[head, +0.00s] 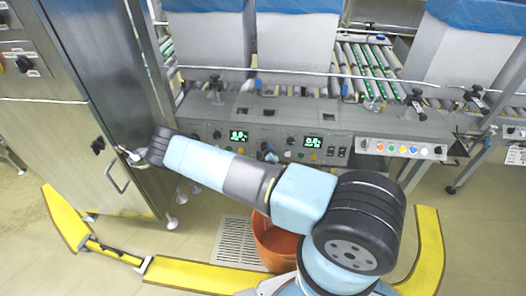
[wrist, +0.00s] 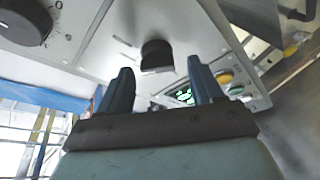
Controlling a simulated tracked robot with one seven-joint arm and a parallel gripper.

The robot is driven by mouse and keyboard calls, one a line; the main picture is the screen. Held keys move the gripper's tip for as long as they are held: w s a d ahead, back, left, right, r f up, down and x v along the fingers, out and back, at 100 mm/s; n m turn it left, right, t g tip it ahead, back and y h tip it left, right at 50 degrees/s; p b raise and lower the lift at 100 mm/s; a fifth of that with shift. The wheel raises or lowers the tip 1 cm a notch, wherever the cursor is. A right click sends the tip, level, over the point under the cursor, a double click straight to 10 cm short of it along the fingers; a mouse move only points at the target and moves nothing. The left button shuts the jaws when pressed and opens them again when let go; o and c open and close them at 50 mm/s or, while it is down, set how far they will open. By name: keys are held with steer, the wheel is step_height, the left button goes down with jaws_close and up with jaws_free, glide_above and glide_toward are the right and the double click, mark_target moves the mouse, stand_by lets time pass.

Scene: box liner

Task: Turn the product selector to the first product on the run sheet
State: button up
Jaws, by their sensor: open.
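In the wrist view my gripper (wrist: 159,68) is open, with its two dark fingers apart and nothing between them. A black rotary knob (wrist: 157,55) on a pale grey panel shows between and beyond the fingertips. Contact cannot be told. A larger dark knob (wrist: 28,20) with a "0" mark beside it is at the upper left. Their label text is too small to read, so I cannot tell which knob is the product selector. In the head view my arm reaches left toward the steel cabinet; my fingers cannot be made out there.
The steel cabinet (head: 100,80) with a door handle stands left. The grey console (head: 350,125) has green displays, knobs and buttons below the roller conveyor. An orange bin (head: 277,243) stands on the floor behind my arm. Yellow floor barriers (head: 195,275) curve around my base.

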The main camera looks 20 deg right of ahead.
steer(key=s+a+r, duration=0.1)
steer(key=s, duration=1.2)
steer(key=shift+a+r, duration=0.25)
steer(key=shift+a, duration=0.05)
